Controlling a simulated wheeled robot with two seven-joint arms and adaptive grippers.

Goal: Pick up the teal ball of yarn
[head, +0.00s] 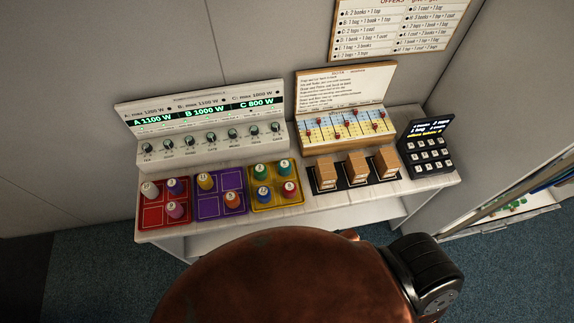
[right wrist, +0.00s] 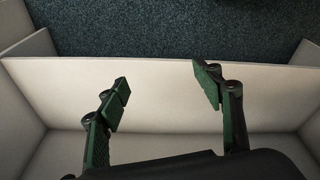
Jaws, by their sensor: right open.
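I see no teal ball of yarn in either view. My right gripper (right wrist: 165,86) shows in the right wrist view, its two dark fingers with green pads spread apart and nothing between them. It is over a pale, walled space like a box or shelf compartment (right wrist: 165,118), which looks empty where it shows. My left gripper is in neither view. A large part of the lower middle of the head view is blocked from sight.
A pale table (head: 350,215) carries a red tray (head: 153,216), a purple tray (head: 208,206) and a yellow tray (head: 290,172) with coloured spools. Dial panel (head: 205,125), slider board (head: 345,105), wooden blocks (head: 357,166) and black keypad (head: 427,148) stand there. Blue-grey carpet (right wrist: 180,30) lies beyond the pale wall.

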